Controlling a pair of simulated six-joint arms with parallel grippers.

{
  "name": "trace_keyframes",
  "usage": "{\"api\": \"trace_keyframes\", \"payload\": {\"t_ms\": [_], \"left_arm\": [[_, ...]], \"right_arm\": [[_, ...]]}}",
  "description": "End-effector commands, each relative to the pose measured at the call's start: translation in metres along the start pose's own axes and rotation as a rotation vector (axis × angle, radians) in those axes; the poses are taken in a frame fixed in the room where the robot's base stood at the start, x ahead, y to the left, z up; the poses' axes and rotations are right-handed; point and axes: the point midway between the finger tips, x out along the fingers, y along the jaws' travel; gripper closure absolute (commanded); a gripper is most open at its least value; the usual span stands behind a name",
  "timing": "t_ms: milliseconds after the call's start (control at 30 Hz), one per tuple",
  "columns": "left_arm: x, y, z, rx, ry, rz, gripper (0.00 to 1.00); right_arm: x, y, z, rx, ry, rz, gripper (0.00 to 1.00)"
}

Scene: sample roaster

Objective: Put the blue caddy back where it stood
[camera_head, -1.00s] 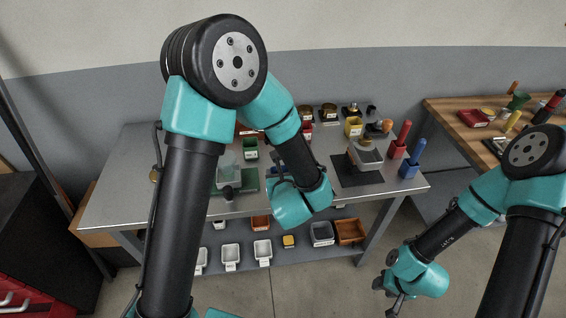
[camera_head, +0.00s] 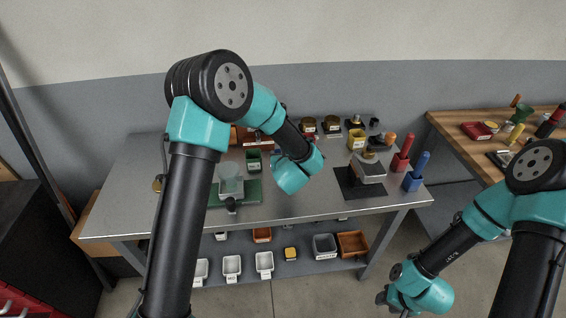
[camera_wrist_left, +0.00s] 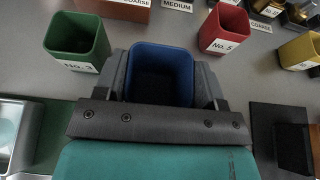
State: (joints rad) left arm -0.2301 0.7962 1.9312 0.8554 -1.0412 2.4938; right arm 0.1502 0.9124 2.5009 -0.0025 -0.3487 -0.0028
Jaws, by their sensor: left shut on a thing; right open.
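The blue caddy (camera_wrist_left: 160,62) is an open-topped square cup, seen in the left wrist view between the two fingers of my left gripper (camera_wrist_left: 162,88). The left gripper is shut on it. Whether the blue caddy touches the table is unclear. My right gripper (camera_head: 390,302) is open and empty, low at the right, in front of the table.
A yellow caddy (camera_wrist_left: 303,52) stands beyond the red one. On the steel table (camera_head: 150,205) are a clear container (camera_head: 231,183) on a green mat, a scale-like device (camera_head: 368,168) on a dark mat, and red (camera_head: 401,158) and blue (camera_head: 416,175) handled tools.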

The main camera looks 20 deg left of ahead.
Motion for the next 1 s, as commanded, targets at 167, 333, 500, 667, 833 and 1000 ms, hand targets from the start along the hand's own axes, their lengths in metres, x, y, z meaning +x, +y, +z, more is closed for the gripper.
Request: {"api": "trace_keyframes", "payload": {"t_ms": [167,333,500,667,833,1000], "left_arm": [[0.006,-0.001,0.002,0.000,0.000,-0.001,0.65],[0.006,-0.001,0.002,0.000,0.000,0.000,0.65],[0.010,-0.001,-0.008,0.002,0.002,0.001,0.65],[0.017,-0.001,-0.026,0.003,0.002,0.000,0.65],[0.019,-0.001,-0.030,-0.001,-0.001,0.000,0.65],[0.019,-0.001,-0.030,0.000,0.000,0.000,0.65]], "right_arm": [[0.000,0.000,0.000,0.000,0.000,0.000,0.57],[0.000,0.000,0.000,0.000,0.000,0.000,0.57],[0.000,0.000,0.000,0.000,0.000,0.000,0.57],[0.000,0.000,0.000,0.000,0.000,0.000,0.57],[0.000,0.000,0.000,0.000,0.000,0.000,0.57],[0.000,0.000,0.000,0.000,0.000,0.000,0.57]]}}
